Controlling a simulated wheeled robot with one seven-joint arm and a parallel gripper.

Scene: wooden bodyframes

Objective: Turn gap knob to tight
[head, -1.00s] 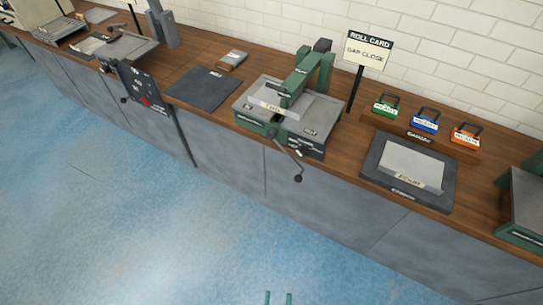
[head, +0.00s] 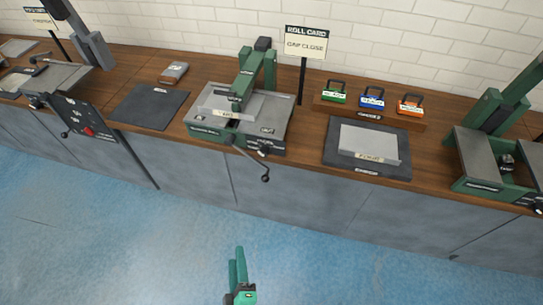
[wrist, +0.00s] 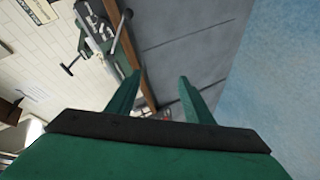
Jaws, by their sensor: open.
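A green and grey roller machine (head: 238,112) stands on the wooden bench, left of the middle in the head view. On its front is a small dark knob (head: 264,151), with a cranked handle hanging below it to a black ball end (head: 265,178). Which of these is the gap knob, and its setting, are too small to read. Part of this machine shows tilted at the top of the wrist view (wrist: 98,25). My green gripper (head: 238,265) is over the blue floor, in front of the bench and apart from the machine. In the wrist view its two fingers (wrist: 160,80) are apart and empty.
A "ROLL CARD / GAP CLOSE" sign (head: 305,43) stands behind the machine. Dark mats (head: 150,107) (head: 340,165) lie on both sides. Green, blue and orange labelled items (head: 372,98) stand at the back. Another green machine (head: 490,165) is at right. The floor in front is clear.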

